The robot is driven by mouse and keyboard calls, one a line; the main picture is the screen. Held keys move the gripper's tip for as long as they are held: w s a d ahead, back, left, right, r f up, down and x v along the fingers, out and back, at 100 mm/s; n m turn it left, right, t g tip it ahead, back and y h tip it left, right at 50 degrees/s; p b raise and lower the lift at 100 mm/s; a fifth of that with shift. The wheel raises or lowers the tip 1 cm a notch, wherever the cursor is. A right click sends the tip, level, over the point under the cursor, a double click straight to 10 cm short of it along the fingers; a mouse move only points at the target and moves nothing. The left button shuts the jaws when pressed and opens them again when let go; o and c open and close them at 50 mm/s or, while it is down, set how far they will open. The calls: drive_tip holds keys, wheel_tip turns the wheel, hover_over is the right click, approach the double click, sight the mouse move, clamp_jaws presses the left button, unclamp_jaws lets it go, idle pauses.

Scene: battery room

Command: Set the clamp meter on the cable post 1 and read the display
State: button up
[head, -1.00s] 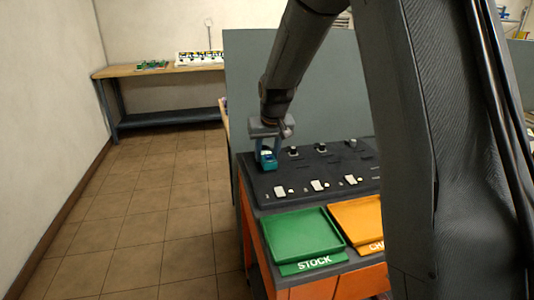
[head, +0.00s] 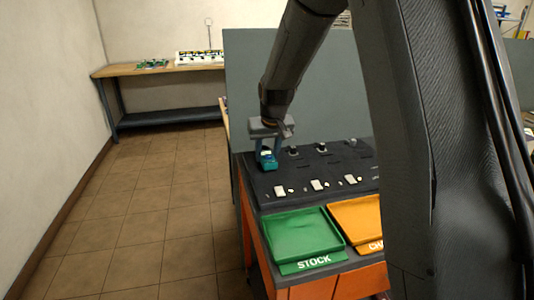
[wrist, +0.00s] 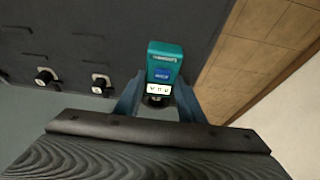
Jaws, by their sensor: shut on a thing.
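The clamp meter is a teal block (wrist: 165,50) with a blue patch and a small white display strip with dark marks, too small to read surely. My gripper (wrist: 158,100) is shut on it. In the head view my gripper (head: 268,148) holds the clamp meter (head: 269,161) over the back left of the black panel (head: 265,190). Whether the meter touches the panel or a post I cannot tell. Two post-like fittings (wrist: 101,82) (wrist: 44,77) stand to its left in the wrist view. Any post under the meter is hidden, and I cannot tell which is cable post 1.
A green STOCK tray (head: 317,265) and an orange tray (head: 347,208) lie in front of the panel. White switches (head: 316,185) line the panel's front. A grey partition (head: 250,100) stands behind. Open tiled floor (head: 165,220) lies to the left. A wooden bench (head: 115,72) stands at the back.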

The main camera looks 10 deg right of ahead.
drive_tip(key=shift+f, duration=0.4)
drive_tip(key=o, duration=1)
drive_tip(key=shift+o, duration=0.2)
drive_tip(key=p+v, duration=0.8)
drive_tip(key=v, duration=0.3)
drive_tip(key=s+f+g, duration=0.1)
drive_tip(key=s+f, duration=0.1)
drive_tip(key=s, duration=1.2)
drive_tip(key=s+f+g, duration=0.2)
drive_tip(key=s+f, duration=0.1)
drive_tip(key=s, duration=1.2)
drive_tip(key=shift+s, duration=0.35)
